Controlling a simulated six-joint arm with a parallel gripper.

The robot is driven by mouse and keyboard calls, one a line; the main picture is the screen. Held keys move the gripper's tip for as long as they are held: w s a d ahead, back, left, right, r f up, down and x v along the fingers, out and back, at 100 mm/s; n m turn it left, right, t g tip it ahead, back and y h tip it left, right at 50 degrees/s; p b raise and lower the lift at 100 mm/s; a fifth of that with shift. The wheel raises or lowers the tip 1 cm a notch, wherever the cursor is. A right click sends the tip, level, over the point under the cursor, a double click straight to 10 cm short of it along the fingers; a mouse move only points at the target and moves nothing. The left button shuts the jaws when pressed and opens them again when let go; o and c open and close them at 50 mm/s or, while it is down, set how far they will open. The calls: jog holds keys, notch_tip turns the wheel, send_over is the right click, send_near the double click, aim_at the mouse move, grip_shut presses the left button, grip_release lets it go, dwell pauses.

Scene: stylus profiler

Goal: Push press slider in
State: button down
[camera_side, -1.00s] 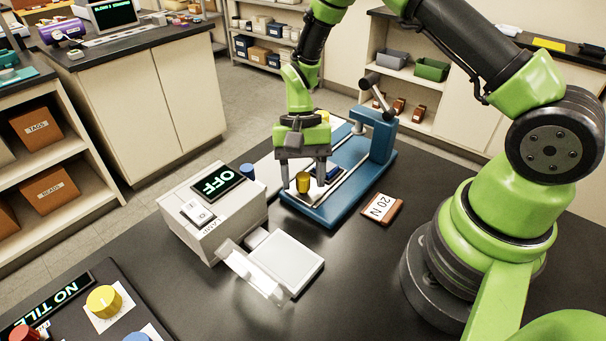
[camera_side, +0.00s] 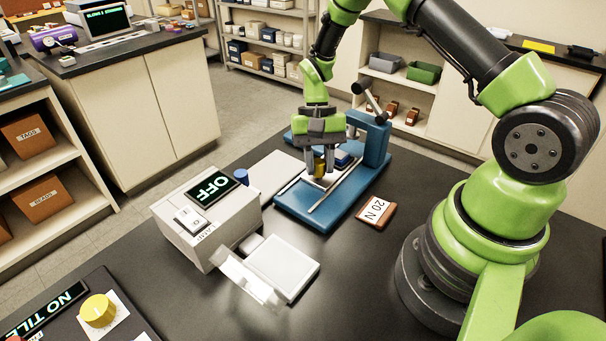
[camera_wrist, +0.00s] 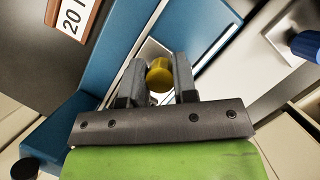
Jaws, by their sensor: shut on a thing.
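The blue press (camera_side: 340,200) stands on the dark bench, with rails along its base and an upright holding a lever (camera_side: 372,97). The slider shows a yellow knob (camera_wrist: 158,76), with a pale plate below it partly hidden by my fingers. My gripper (camera_side: 320,172) is over the rails, pointing down, with its fingers on both sides of the yellow knob, shut on it. In the wrist view my gripper (camera_wrist: 157,82) has the knob between its fingertips. A dark blue block (camera_side: 343,158) sits beside the gripper toward the upright.
A white lamp box (camera_side: 205,215) reading OFF stands left of the press. A pale pad with a clear flap (camera_side: 283,266) lies in front. A brown 20 N block (camera_side: 376,212) lies to the right.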

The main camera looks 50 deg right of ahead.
jog(key=shift+d, duration=0.85)
jog(key=c, duration=0.9)
grip_release()
jog(key=v, duration=1)
